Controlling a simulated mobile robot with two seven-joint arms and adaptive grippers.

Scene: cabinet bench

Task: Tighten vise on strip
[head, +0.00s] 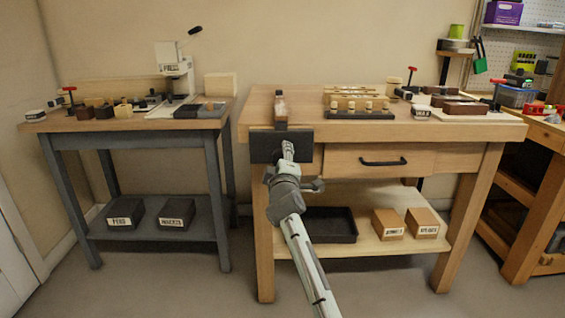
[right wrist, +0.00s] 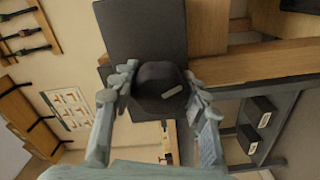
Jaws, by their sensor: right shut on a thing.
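The vise (head: 263,146) is a dark block on the front left of the wooden bench. A small upright wooden piece with a dark base, possibly the strip (head: 280,104), stands just behind it; I cannot tell whether the jaws touch it. My right gripper (head: 287,160) is in front of the vise. In the right wrist view, the gripper (right wrist: 161,84) is shut on a dark round knob (right wrist: 156,92) with a pale mark. The knob is in front of the vise's flat dark plate (right wrist: 145,30). In the head view, my gripper hides the knob. My left gripper is not in view.
The bench drawer (head: 345,165) with a black handle is right of the vise. A rack with wooden pegs (head: 358,113) and several blocks stand on the bench top (head: 300,127). A grey table (head: 130,125) with a press is at left, with a gap between.

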